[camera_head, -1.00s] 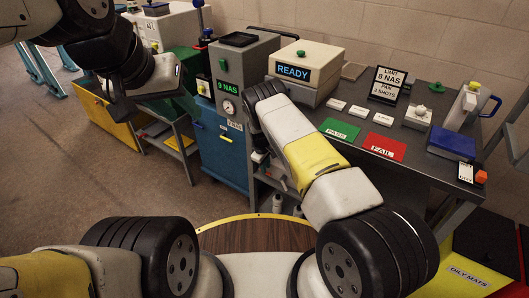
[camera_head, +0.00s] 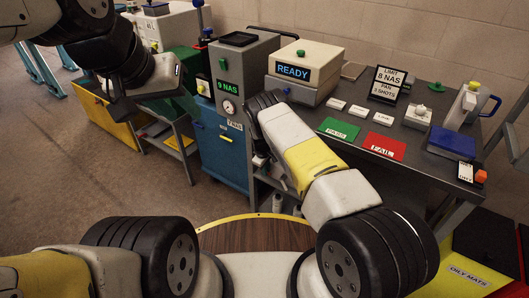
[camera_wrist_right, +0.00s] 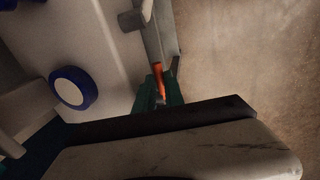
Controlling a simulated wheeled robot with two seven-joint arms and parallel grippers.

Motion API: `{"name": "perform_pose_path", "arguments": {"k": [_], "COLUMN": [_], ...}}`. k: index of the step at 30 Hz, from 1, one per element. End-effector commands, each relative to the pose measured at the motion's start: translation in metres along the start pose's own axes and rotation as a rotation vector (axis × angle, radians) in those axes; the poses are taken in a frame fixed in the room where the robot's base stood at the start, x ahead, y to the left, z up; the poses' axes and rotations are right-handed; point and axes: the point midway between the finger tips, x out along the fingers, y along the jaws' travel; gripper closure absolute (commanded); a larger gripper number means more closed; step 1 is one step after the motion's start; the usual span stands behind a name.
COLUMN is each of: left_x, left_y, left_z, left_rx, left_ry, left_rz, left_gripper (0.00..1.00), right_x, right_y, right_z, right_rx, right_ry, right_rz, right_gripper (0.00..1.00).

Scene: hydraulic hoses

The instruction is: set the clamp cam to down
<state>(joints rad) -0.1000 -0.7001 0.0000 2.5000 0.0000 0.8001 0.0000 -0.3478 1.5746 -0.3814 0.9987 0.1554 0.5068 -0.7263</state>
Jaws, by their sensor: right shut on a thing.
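In the right wrist view, my right gripper (camera_wrist_right: 160,92) has its green fingers closed around a slim orange-red bar (camera_wrist_right: 158,70), which may be the clamp cam's handle. The bar stands against a grey metal bracket (camera_wrist_right: 153,40) beside a pale housing. In the head view my right forearm reaches to the front of the grey and blue test stand (camera_head: 222,130), and the right fingers are hidden behind it. My left gripper (camera_head: 150,103) hangs at the upper left, away from the stand; its finger gap is not clear.
Right of the stand, a grey bench (camera_head: 330,150) carries a READY box (camera_head: 296,70), a green PASS mat (camera_head: 339,129) and a red FAIL mat (camera_head: 384,146). Open floor lies at left.

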Motion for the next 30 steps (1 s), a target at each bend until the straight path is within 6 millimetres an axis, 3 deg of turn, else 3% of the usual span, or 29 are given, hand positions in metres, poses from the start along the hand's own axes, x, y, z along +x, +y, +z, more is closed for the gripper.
{"name": "perform_pose_path", "arguments": {"k": [30], "left_x": [0.000], "left_y": [0.000], "left_z": [0.000], "left_rx": [0.000], "left_ry": [0.000], "left_rz": [0.000], "left_gripper": [0.64], "right_x": [0.023], "right_y": [-0.004], "right_z": [0.010], "right_rx": [0.117], "right_ry": [0.564], "right_rz": [0.000], "right_gripper": [1.00]}}
